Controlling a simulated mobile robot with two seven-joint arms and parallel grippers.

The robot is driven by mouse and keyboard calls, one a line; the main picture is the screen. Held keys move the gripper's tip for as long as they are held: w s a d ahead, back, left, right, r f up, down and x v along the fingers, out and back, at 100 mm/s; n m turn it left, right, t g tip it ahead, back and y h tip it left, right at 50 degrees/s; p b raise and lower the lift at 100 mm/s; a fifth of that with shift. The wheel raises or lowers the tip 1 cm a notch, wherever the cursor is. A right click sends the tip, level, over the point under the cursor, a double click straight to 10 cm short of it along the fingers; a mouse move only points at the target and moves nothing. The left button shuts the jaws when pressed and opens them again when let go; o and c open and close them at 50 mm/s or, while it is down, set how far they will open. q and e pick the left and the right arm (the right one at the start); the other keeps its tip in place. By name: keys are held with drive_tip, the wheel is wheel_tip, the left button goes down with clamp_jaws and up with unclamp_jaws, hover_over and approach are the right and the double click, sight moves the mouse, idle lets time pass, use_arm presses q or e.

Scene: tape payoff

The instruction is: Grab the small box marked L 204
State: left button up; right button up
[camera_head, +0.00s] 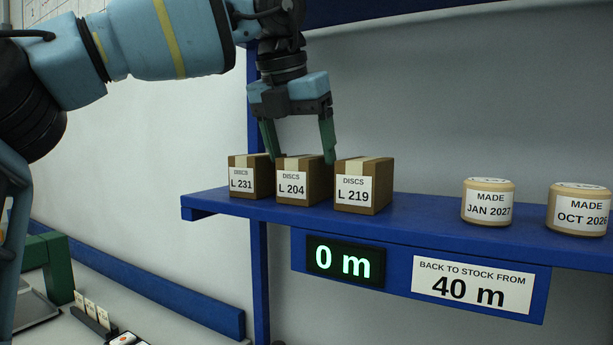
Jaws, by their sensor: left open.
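The small box marked L 204 (300,179) stands on the blue shelf (415,217), between the box marked L 231 (250,177) and the box marked L 219 (364,186). All three are brown cardboard with white labels reading DISCS. My left gripper (299,156) is open and points down over the L 204 box. Its green fingers reach down on either side of that box's top, one near the L 231 side and one near the L 219 side. I cannot tell whether they touch the box. My right gripper is not in view.
Two round tape rolls, marked JAN 2027 (488,202) and OCT 2026 (578,209), sit to the right on the shelf. Below it are a display reading 0 m (345,262) and a sign reading 40 m (472,285). The shelf is clear between L 219 and the rolls.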

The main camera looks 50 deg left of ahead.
sight(304, 157)
use_arm(q)
drive_tip(key=shift+w, duration=0.1)
drive_tip(key=shift+w+a+f, duration=0.15)
drive_tip(key=shift+w+f, duration=0.05)
drive_tip(key=shift+w, duration=0.1)
drive_tip(key=x, duration=0.4)
drive_tip(key=shift+w+f, duration=0.1)
drive_tip(key=shift+f, duration=0.25)
drive_tip(key=shift+r, duration=0.1)
drive_tip(key=c, duration=1.2)
drive_tip(key=shift+r, duration=0.1)
